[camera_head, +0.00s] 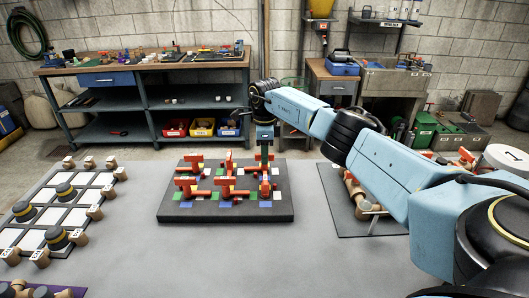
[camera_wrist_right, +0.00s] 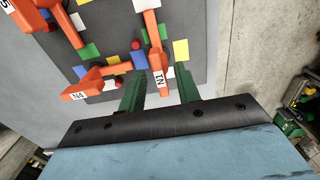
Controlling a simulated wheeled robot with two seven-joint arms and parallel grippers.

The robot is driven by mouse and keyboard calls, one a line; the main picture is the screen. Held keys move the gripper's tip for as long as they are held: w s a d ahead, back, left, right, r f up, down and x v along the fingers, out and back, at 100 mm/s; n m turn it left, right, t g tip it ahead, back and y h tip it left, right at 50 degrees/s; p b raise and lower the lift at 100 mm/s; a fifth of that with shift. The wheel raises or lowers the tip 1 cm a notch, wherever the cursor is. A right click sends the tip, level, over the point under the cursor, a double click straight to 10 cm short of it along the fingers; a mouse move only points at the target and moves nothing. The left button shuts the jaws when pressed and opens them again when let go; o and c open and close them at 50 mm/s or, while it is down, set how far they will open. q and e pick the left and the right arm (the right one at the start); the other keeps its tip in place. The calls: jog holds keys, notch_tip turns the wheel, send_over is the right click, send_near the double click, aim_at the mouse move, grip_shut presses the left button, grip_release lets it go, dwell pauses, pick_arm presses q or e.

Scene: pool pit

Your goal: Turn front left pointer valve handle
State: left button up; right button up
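A dark board (camera_head: 170,212) lies on the grey table with several orange-red pointer valve handles in two rows. The front left handle (camera_head: 186,184) stands at the board's left front. My right gripper (camera_head: 264,146) points down at the board's back right corner, well away from that handle. In the right wrist view, its green fingers (camera_wrist_right: 160,88) are spread, with the end of an orange handle labelled N1 (camera_wrist_right: 157,60) showing between them, clear gaps on either side. A handle labelled N4 (camera_wrist_right: 82,92) lies to the left. Whether a finger touches N1 cannot be told. My left gripper is not in view.
A white grid panel (camera_head: 62,212) with black knobs and wooden blocks lies at left. Another dark mat (camera_head: 345,222) with brass pipe parts lies at right, partly hidden by my right arm. Bare table surrounds the front of the board. A workbench (camera_head: 150,68) stands behind.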

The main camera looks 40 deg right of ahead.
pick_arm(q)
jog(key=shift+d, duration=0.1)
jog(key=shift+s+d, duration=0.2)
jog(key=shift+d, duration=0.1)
pick_arm(e)
grip_shut()
